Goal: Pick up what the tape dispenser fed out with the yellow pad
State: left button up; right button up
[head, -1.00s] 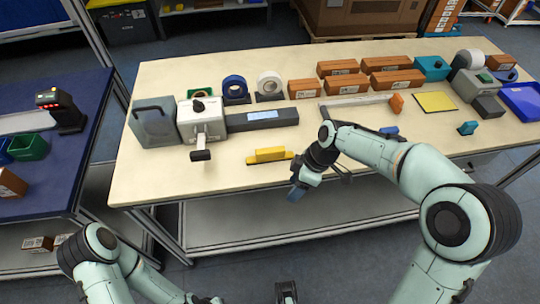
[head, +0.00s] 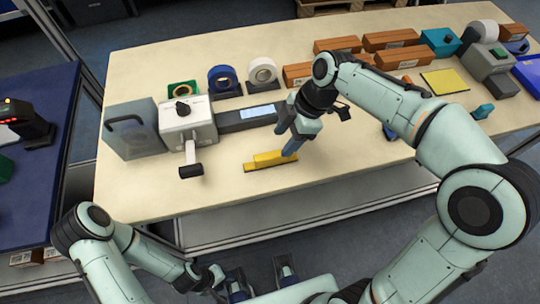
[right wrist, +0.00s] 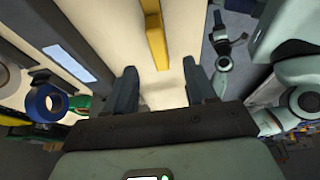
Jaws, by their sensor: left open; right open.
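The yellow pad (head: 270,161), a stepped yellow block, lies near the table's front edge; it also shows ahead between the fingers in the right wrist view (right wrist: 156,35). My right gripper (head: 291,142) is open and empty, just above and beside the pad's right end. I cannot tell if it touches. A white-and-grey machine with a lever (head: 188,124), probably the tape dispenser, stands left of the pad. Its arm ends in a black tip (head: 191,171); no fed-out piece can be made out. My left gripper (head: 262,276) is open and empty, low in front of the table.
A grey box (head: 132,135) stands left of the machine. A long grey unit with a screen (head: 247,117) stands right of it. Tape rolls (head: 262,72) and cardboard boxes (head: 388,40) line the back. A flat yellow sheet (head: 445,81) lies at right. The front left table is clear.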

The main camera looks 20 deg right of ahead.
aim_at(273, 154)
jog(key=x, duration=0.3)
jog(key=shift+w+a+f, duration=0.15)
jog(key=shift+f, duration=0.2)
jog(key=shift+x, duration=2.7)
jog(key=shift+a+r, duration=0.1)
grip_shut()
